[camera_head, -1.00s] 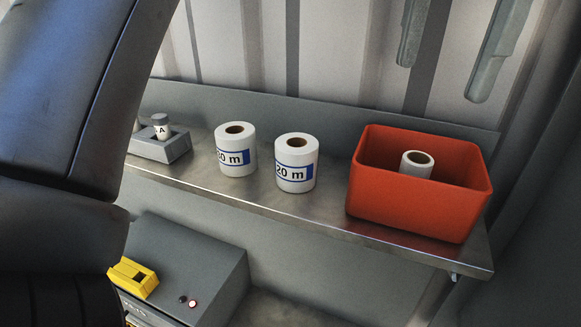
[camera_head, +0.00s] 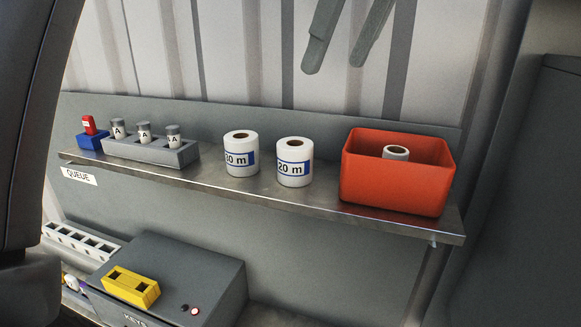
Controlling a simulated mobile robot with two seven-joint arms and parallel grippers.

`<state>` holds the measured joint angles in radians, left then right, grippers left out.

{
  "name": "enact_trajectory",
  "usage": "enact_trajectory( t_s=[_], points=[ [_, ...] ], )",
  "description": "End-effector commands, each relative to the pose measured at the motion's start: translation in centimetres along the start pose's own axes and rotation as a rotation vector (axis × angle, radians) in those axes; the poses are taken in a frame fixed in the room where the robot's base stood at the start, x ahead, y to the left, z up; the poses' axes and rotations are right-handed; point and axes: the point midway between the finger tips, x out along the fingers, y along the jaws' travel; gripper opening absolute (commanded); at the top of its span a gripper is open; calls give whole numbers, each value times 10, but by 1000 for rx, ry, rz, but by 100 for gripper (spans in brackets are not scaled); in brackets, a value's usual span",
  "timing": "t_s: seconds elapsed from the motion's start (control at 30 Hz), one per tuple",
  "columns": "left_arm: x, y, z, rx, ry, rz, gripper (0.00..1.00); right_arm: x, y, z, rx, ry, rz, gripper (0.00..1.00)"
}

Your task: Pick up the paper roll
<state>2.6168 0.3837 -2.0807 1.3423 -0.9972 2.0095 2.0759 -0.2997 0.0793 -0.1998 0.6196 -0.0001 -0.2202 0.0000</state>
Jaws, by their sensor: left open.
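Two white paper rolls with blue-and-white labels stand upright and apart on the metal shelf (camera_head: 330,208). The left one, the 30 m roll (camera_head: 241,154), and the right one, the 20 m roll (camera_head: 294,163), each show a brown core hole on top. A third white roll (camera_head: 396,154) stands inside the orange bin (camera_head: 394,188) at the right end of the shelf; its lower part is hidden by the bin's front wall. Dark links of my left arm fill the left edge.
A grey rack (camera_head: 150,153) with several labelled vials and a blue block (camera_head: 91,141) with a red piece stand at the shelf's left. Below is a grey machine (camera_head: 190,275) with a yellow block (camera_head: 131,287). Shelf space before the rolls is free.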

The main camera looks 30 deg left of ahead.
Motion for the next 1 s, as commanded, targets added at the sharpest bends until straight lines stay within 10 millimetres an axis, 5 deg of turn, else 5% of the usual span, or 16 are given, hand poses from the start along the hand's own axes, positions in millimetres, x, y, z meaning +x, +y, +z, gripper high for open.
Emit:
enact_trajectory(
  t_s=[0.17,0.5,1.0],
  points=[
    [17,0,2,-34,-2,6,95,6,0,0,0,1,0,42],
    [85,0,2,-30,-2,5,95,21,0,1,0,1,0,42],
    [131,-1,12,-31,-1,5,95,18,0,1,0,1,0,42]
  ],
)
